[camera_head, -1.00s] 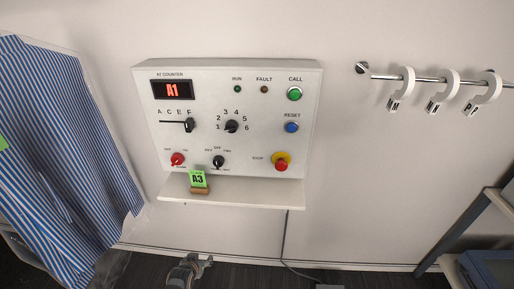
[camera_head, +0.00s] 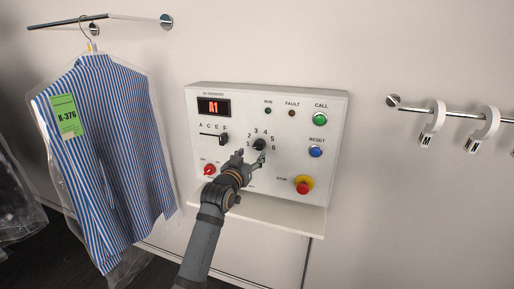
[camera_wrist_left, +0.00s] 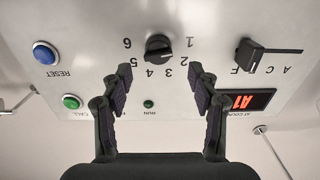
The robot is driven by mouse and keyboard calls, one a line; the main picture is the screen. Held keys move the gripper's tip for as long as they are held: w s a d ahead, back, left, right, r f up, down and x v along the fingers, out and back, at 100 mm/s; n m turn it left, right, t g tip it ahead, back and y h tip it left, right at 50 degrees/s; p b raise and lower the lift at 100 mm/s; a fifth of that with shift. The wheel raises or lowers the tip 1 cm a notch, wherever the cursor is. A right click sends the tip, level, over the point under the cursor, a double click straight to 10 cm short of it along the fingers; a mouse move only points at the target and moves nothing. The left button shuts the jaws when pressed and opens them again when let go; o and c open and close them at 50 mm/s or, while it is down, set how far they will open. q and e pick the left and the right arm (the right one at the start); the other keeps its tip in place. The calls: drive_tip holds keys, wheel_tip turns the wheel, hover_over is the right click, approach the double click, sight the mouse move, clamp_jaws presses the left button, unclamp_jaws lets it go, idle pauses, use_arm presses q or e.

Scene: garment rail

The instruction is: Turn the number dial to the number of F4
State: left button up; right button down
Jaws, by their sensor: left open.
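The black number dial (camera_head: 259,145) sits on the white control panel (camera_head: 330,150), ringed by the numbers 1 to 6. It also shows upside down in the left wrist view (camera_wrist_left: 158,48); I cannot tell surely which number it points to. The red display (camera_head: 213,107) reads A1. The black letter slider (camera_head: 223,138) stands at the F end of its slot. My left gripper (camera_head: 251,159) is open in front of the panel, just below the dial. In the left wrist view its fingers (camera_wrist_left: 161,82) are spread, with the dial ahead between them, apart from both.
A red knob (camera_head: 210,170) is close left of my gripper. The yellow-and-red stop button (camera_head: 303,185), blue reset button (camera_head: 316,152) and green call button (camera_head: 320,119) are at right. A shelf (camera_head: 290,214) juts out below. A bagged striped shirt (camera_head: 110,150) hangs left.

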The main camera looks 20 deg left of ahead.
sight(257, 148)
use_arm(q)
drive_tip(key=w, duration=0.3)
drive_tip(key=w+p, duration=0.1)
drive_tip(key=w, duration=0.1)
drive_tip(key=shift+d+r, duration=0.15)
drive_tip(key=shift+d, duration=0.15)
drive_tip(key=shift+w+a, duration=0.15)
drive_tip(key=shift+w, duration=0.45)
drive_tip(key=c, duration=1.1)
